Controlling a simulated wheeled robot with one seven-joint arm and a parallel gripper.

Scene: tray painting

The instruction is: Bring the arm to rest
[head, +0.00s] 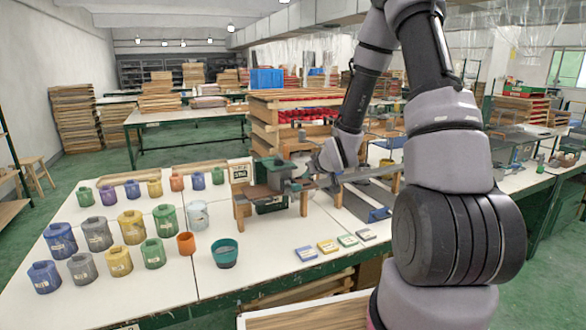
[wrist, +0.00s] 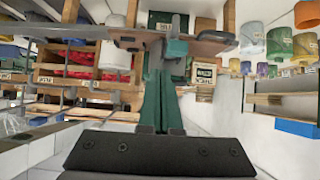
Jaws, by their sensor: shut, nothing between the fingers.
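My arm reaches up from the right and back down over the table in the head view. My gripper (head: 300,184) is beside a wooden stand (head: 241,212) with a grey block-like piece on top. In the wrist view, which looks upside down, the two green fingers of my gripper (wrist: 163,82) lie together with nothing held. Whether the fingertips touch the stand I cannot tell.
Several coloured pots (head: 132,227) stand on the white table (head: 150,290) at left. A teal bowl (head: 225,253) and small labelled blocks (head: 328,246) lie near the front. Wooden crates (head: 262,130) stand behind.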

